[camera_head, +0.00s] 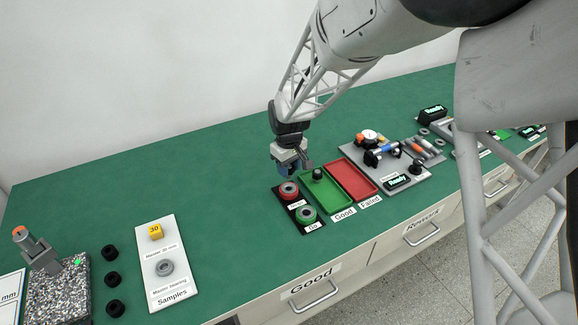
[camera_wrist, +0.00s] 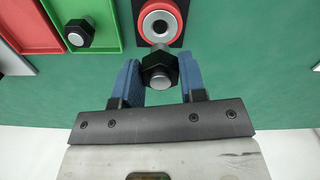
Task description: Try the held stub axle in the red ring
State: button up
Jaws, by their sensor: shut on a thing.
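The red ring (camera_head: 289,190), with a grey metal collar around a dark hole, sits on a black plate beside the green ring (camera_head: 306,215). In the wrist view, the red ring (camera_wrist: 146,12) is at the top centre. My gripper (camera_head: 288,169) is just behind and above the red ring. In the wrist view, my gripper (camera_wrist: 159,78) has its blue fingers shut on the stub axle (camera_wrist: 158,70), a black hexagonal body with a silver end face. The axle appears just short of the ring; I cannot tell whether they touch. The fingers hide the axle in the head view.
Right of the rings are the green Good tray (camera_head: 341,207), holding one stub axle (camera_head: 318,174), and the red Failed tray (camera_head: 352,180). A grey gauge board (camera_head: 398,165) stands beyond. Several black stub axles (camera_head: 112,279) and the white samples board (camera_head: 157,235) lie left.

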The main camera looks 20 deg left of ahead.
jog(key=shift+f, duration=1.95)
jog(key=shift+f, duration=0.55)
dwell(1.6)
dwell(0.6)
jog(key=o, duration=1.5)
jog(key=shift+r, duration=0.1)
jog(key=shift+r, duration=3.4)
